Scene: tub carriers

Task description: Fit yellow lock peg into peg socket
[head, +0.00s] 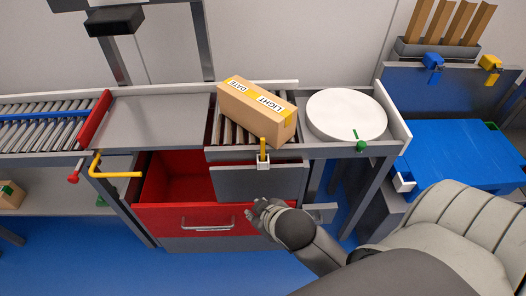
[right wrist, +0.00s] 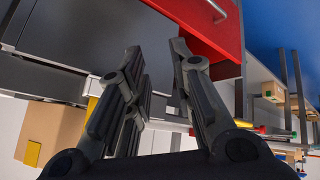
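A slim yellow peg (head: 263,146) stands upright at the front edge of the roller section in the head view. A small white bracket (head: 263,164) is directly below it, on the grey front panel. I cannot tell how deep the peg sits in it. In the right wrist view a bit of yellow (right wrist: 91,106) shows beside the left finger, probably the peg. My right gripper (head: 257,210) is below the bracket, in front of the red drawer, apart from the peg. In the right wrist view (right wrist: 156,50) its fingers are apart and empty. My left gripper is not in view.
A taped cardboard box (head: 257,108) lies on the rollers behind the peg. A white round turntable (head: 346,115) is to its right. The red drawer (head: 175,212) stands open below. A yellow hooked bar (head: 120,174) juts out at the left. A blue tub (head: 455,150) stands at right.

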